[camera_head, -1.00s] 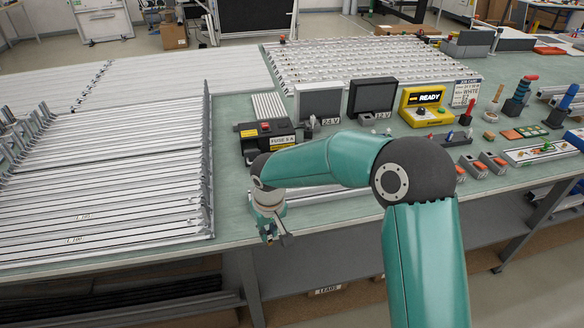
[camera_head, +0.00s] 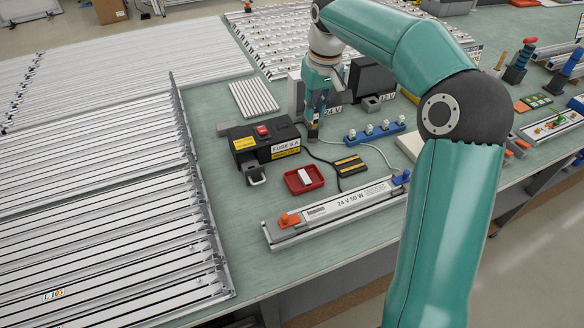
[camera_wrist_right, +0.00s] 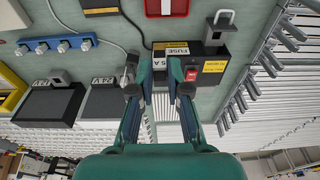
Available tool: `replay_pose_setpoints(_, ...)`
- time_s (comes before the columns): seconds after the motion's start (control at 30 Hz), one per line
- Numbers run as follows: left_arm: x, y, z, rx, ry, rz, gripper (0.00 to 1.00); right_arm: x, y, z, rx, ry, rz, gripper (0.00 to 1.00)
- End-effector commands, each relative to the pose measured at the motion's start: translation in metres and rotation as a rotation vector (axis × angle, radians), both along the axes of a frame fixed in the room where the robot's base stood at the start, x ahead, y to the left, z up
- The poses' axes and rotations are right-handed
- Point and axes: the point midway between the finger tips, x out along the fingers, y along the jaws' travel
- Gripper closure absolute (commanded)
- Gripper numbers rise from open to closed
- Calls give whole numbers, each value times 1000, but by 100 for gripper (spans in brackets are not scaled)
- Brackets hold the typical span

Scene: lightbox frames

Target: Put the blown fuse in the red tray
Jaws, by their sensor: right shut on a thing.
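The red tray (camera_head: 290,187) lies on the bench and has a small white thing or label in it. It also shows at the top of the right wrist view (camera_wrist_right: 148,8). The black fuse box (camera_head: 243,148), labelled FUSE 5 A, stands behind the tray and has a red switch. My right gripper (camera_head: 313,135) points down just right of the fuse box. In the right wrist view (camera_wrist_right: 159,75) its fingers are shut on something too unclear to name. I cannot make out the blown fuse. My left gripper is out of view.
A lamp fixture (camera_head: 345,203) marked 24 V 50 W lies in front. A black and yellow block (camera_head: 350,166) on a cord lies right of the tray, and a blue strip (camera_head: 375,131) with white knobs is behind it.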

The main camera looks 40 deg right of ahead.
Motion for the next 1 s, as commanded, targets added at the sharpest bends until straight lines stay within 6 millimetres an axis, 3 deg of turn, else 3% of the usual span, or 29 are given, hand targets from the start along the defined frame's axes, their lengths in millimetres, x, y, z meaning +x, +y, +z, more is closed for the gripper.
replay_pose_setpoints(0.17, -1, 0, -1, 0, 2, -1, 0, -8, -8, -6, 3, 2, -13, 100)
replay_pose_setpoints(0.7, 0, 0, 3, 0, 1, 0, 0, -11, -10, -134, 4, 4, -19, 100)
replay_pose_setpoints(1.0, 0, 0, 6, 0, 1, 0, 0, -11, -10, -160, 2, 2, -19, 100)
